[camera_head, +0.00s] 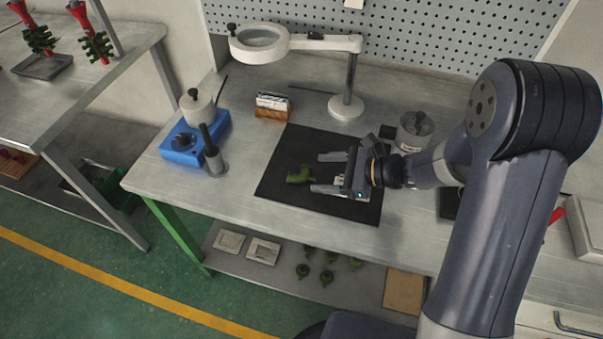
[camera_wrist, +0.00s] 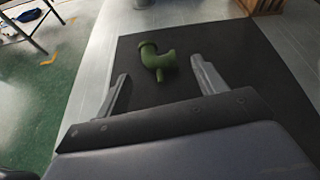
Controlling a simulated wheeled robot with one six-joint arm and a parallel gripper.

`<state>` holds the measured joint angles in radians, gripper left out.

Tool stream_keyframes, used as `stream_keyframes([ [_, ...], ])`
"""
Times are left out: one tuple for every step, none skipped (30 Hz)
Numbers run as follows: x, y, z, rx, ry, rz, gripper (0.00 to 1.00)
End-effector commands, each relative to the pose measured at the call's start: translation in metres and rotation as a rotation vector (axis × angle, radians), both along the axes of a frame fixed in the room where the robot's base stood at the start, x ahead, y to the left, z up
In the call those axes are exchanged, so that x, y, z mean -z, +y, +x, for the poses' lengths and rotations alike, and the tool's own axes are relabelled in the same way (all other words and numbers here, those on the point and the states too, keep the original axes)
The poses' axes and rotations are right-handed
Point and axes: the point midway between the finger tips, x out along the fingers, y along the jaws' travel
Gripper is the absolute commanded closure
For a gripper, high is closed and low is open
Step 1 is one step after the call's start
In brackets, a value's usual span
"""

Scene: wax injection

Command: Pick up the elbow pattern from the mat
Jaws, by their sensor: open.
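The green elbow pattern (camera_head: 300,175) lies on the black mat (camera_head: 283,152) on the workbench. My gripper (camera_head: 320,172) is open and empty, its two fingers pointing left toward the elbow pattern. The mat also shows in the wrist view (camera_wrist: 262,75).
A magnifier lamp (camera_head: 347,104) stands behind the mat. A wooden card holder (camera_head: 271,112) sits at the mat's back left. A blue wax pot unit (camera_head: 182,149) stands left. A metal can (camera_head: 415,131) stands right of the mat. Several green patterns (camera_head: 327,277) lie on the lower shelf.

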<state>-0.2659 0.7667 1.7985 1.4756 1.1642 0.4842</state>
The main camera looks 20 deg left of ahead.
Motion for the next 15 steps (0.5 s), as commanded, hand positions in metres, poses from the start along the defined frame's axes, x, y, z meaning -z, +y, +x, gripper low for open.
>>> stream_keyframes([
  [0.002, 0.008, -0.002, -0.004, 0.003, -0.001, 0.33],
  [0.004, 0.013, -0.003, -0.004, 0.003, -0.001, 0.33],
  [0.006, 0.018, -0.005, -0.005, 0.003, -0.001, 0.33],
  [0.008, 0.022, -0.005, -0.004, 0.001, -0.001, 0.33],
  [0.01, 0.026, -0.005, -0.005, 0.002, -0.001, 0.33],
  [0.012, 0.03, -0.005, -0.004, 0.001, -0.002, 0.33],
  [0.013, 0.032, -0.005, -0.002, 0.002, -0.001, 0.33],
  [0.013, 0.033, -0.005, -0.001, 0.002, 0.0, 0.33],
  [0.014, 0.035, -0.005, -0.001, 0.002, 0.0, 0.33],
  [0.014, 0.036, -0.006, -0.002, 0.001, 0.0, 0.33],
  [0.014, 0.036, -0.005, -0.001, 0.0, 0.0, 0.33],
  [0.014, 0.036, -0.005, -0.001, 0.0, 0.0, 0.33],
  [0.014, 0.036, -0.005, -0.001, 0.0, 0.0, 0.33],
  [0.014, 0.036, -0.005, -0.001, 0.0, 0.0, 0.33],
  [0.014, 0.035, -0.005, -0.001, 0.0, 0.0, 0.33],
])
